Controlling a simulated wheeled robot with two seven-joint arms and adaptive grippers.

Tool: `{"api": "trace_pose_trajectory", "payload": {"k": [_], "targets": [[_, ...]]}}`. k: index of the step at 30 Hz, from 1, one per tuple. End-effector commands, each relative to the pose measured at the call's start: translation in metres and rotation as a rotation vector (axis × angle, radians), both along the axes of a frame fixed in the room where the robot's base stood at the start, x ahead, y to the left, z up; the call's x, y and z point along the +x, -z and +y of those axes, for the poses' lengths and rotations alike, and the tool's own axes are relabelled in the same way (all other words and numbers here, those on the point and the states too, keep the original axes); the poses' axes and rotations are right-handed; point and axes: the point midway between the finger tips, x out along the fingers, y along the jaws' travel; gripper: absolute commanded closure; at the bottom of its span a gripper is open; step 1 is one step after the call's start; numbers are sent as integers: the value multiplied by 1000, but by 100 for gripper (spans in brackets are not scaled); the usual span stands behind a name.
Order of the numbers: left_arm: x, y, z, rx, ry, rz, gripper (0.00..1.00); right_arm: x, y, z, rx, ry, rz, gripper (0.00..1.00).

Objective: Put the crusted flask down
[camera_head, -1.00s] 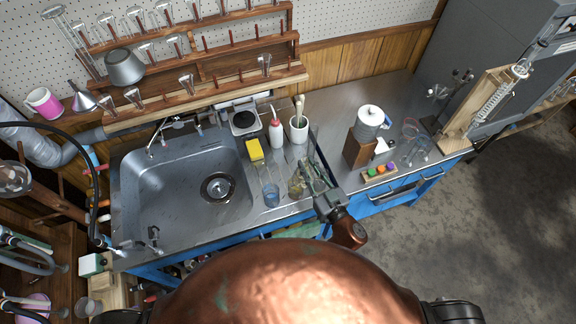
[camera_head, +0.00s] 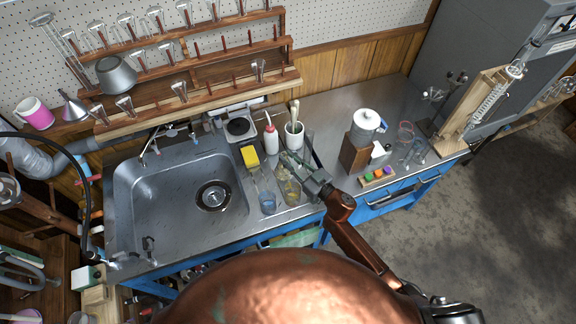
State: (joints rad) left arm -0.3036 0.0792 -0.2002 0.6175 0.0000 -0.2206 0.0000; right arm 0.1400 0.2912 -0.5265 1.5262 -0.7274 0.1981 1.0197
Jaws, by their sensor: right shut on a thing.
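The crusted flask (camera_head: 290,190) is a clear glass vessel with a yellowish-brown crust. It is at the steel counter strip just right of the sink, looking near upright. My right gripper (camera_head: 292,163) reaches in from the lower right and is shut on the flask's upper part, its fingers partly covering it. I cannot tell whether the flask's base touches the counter. My left gripper is not in view.
A glass with blue contents (camera_head: 267,202) stands close to the flask's left. Behind are a yellow sponge (camera_head: 250,157), a red-capped wash bottle (camera_head: 271,139) and a white brush pot (camera_head: 294,136). The sink (camera_head: 160,205) lies left. Bare counter (camera_head: 325,125) lies behind right.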

Motion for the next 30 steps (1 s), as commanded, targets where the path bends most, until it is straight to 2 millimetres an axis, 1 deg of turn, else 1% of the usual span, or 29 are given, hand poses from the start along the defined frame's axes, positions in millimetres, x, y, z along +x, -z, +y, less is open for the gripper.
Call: {"api": "trace_pose_trajectory", "payload": {"k": [5,7,9,11,16,21,22,29,30], "targets": [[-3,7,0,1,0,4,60,0,18,0,3,2,3,100],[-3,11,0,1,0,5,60,0,30,0,1,2,2,100],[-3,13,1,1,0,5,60,0,37,0,2,2,2,100],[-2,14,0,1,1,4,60,0,40,0,1,2,1,100],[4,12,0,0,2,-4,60,0,38,0,0,1,-1,100],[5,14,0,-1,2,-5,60,0,41,0,-1,1,-1,100],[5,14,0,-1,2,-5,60,0,41,0,-1,1,-1,81],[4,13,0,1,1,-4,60,0,41,0,-1,1,-1,65],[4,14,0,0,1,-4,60,0,41,0,-1,1,-1,65]]}}
